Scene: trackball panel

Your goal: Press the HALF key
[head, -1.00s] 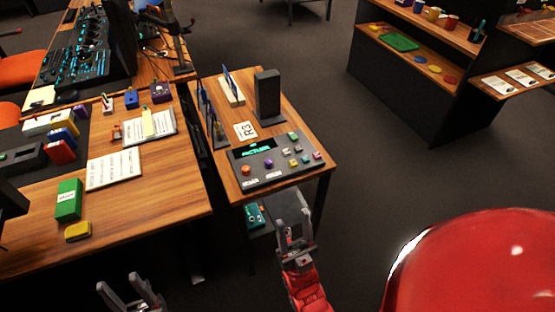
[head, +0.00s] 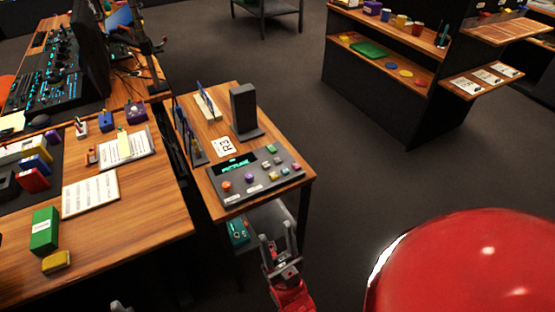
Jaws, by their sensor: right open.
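The dark grey trackball panel (head: 215,196) lies on the small wooden table, with a lit green display (head: 235,164) at its back left. The key lettering is too small to read, so I cannot tell which is HALF. My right gripper (head: 278,236) is open and empty, in front of the table's front edge, apart from the panel. My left gripper (head: 121,307) shows only a tip at the bottom edge.
A dark upright block (head: 243,110) stands behind the panel, beside an R3 card (head: 224,146). Upright dividers (head: 190,135) line the table's left side. A larger desk (head: 140,215) with papers and boxes is at left. Open floor (head: 345,180) lies to the right.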

